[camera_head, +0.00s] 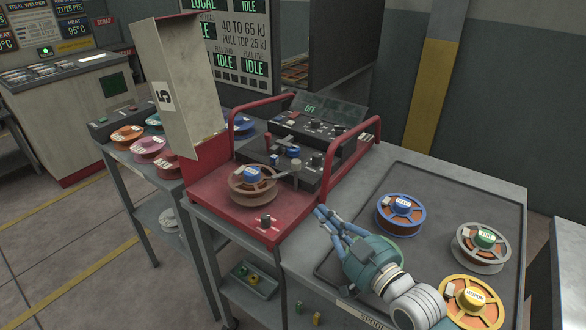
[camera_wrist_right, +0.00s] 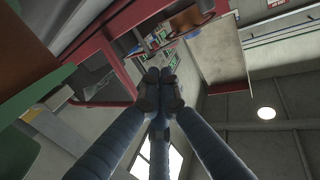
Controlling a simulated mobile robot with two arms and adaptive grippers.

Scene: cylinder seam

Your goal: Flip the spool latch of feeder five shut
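Feeder five is a red-based machine (camera_head: 215,190) with a raised beige cover marked 5 (camera_head: 180,85). A copper-coloured spool with a blue hub (camera_head: 252,186) sits on its front. A small grey lever (camera_head: 287,174) juts out beside the spool's right edge. It may be the latch, but I cannot tell its position clearly. My right gripper (camera_head: 321,211) is just right of the red base's front corner, apart from the spool and lever. In the right wrist view its fingers (camera_wrist_right: 160,78) converge at the tips with nothing visible between them. My left gripper is out of view.
On the right, a grey tray (camera_head: 440,190) holds a blue spool (camera_head: 383,218), a grey spool (camera_head: 464,250) and a yellow spool (camera_head: 453,291). More spools stand on a left table (camera_head: 120,160).

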